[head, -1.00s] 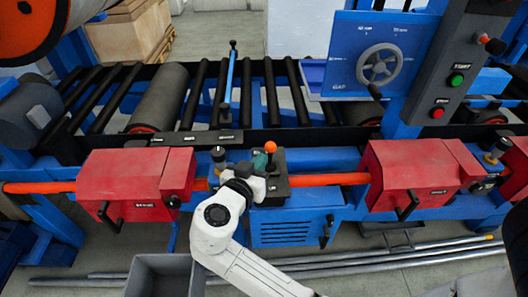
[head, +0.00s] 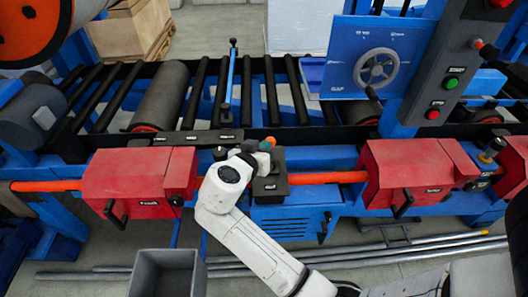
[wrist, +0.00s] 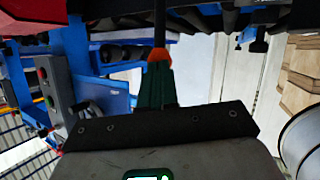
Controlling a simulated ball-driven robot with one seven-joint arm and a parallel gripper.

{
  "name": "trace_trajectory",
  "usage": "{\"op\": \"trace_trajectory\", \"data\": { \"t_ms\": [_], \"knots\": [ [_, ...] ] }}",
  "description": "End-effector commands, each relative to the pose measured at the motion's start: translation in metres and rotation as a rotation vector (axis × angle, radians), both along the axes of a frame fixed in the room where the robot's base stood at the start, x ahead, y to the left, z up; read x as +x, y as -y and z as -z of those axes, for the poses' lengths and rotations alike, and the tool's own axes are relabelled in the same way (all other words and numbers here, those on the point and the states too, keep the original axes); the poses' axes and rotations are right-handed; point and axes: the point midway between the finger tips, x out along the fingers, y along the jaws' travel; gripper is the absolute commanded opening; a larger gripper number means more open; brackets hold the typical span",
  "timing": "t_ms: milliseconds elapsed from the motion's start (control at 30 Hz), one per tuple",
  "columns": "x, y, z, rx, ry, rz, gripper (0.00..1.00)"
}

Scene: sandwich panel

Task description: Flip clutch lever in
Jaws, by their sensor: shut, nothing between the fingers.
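A lever with an orange knob (head: 271,141) stands at a dark control box (head: 270,186) on the blue machine, between two red housings. I take it for the clutch lever, but its label is not readable. My gripper (head: 264,146) is shut and empty, its teal fingers right beside the knob. In the wrist view my gripper (wrist: 157,80) points at the orange knob (wrist: 158,54), which overlaps the fingertips; a dark rod runs on beyond it. I cannot tell whether they touch. My wrist hides part of the box and most of the lever's shaft.
A red housing (head: 140,181) stands left and another (head: 405,175) right, joined by an orange shaft (head: 327,177). Black rollers (head: 200,85) lie behind. A blue panel with a handwheel (head: 376,67) stands back right.

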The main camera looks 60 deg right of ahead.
Motion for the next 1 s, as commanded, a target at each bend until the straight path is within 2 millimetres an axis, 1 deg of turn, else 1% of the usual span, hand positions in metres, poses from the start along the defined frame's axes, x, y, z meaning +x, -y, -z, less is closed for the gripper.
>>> {"op": "trace_trajectory", "data": {
  "t_ms": [33,100,167,467,800,1000],
  "knots": [
    [0.004,0.006,-0.007,0.028,-0.018,0.003,0.00],
    [0.009,0.013,-0.001,0.044,-0.028,0.002,0.00],
    [0.014,0.018,-0.004,0.051,-0.035,0.002,0.00],
    [0.013,0.017,-0.004,0.053,-0.042,-0.001,0.00],
    [0.006,0.008,0.003,0.052,-0.042,-0.001,0.00],
    [0.005,0.006,0.003,0.052,-0.042,-0.001,0.00]
  ]
}}
